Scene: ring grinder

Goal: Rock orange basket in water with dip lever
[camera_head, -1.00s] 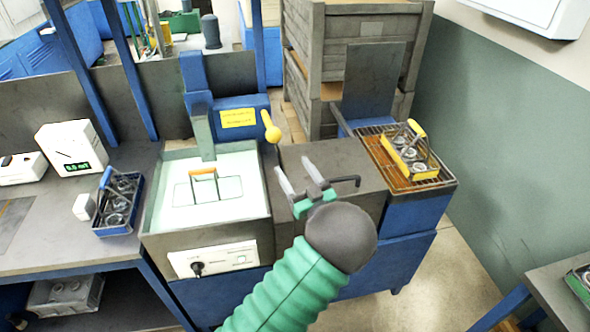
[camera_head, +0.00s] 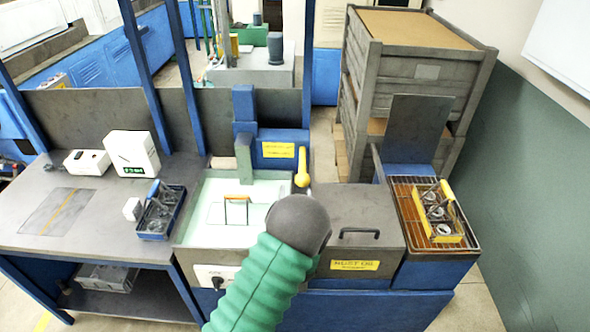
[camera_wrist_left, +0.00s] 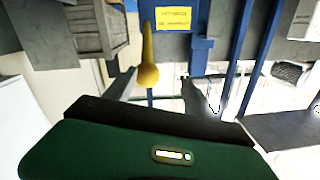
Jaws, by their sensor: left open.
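The orange-handled basket (camera_head: 237,199) sits in the pale water tank (camera_head: 192,228), its wire frame partly under the water. The dip lever (camera_head: 302,168) has a yellow handle and stands at the tank's back right, in front of a blue housing with a yellow label. In the left wrist view the yellow lever (camera_wrist_left: 149,68) lies between the spread fingers of my left gripper (camera_wrist_left: 168,86). The gripper is open and not closed on it. In the head view my dark round wrist hides the fingers, just below the lever. My right gripper is out of view.
A grey lidded box (camera_head: 360,225) with a black handle stands right of the tank. A yellow basket (camera_head: 440,212) sits on a rusty grill farther right. A blue basket (camera_head: 162,212) and a white meter (camera_head: 133,153) are on the left bench. Wooden crates (camera_head: 420,70) stand behind.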

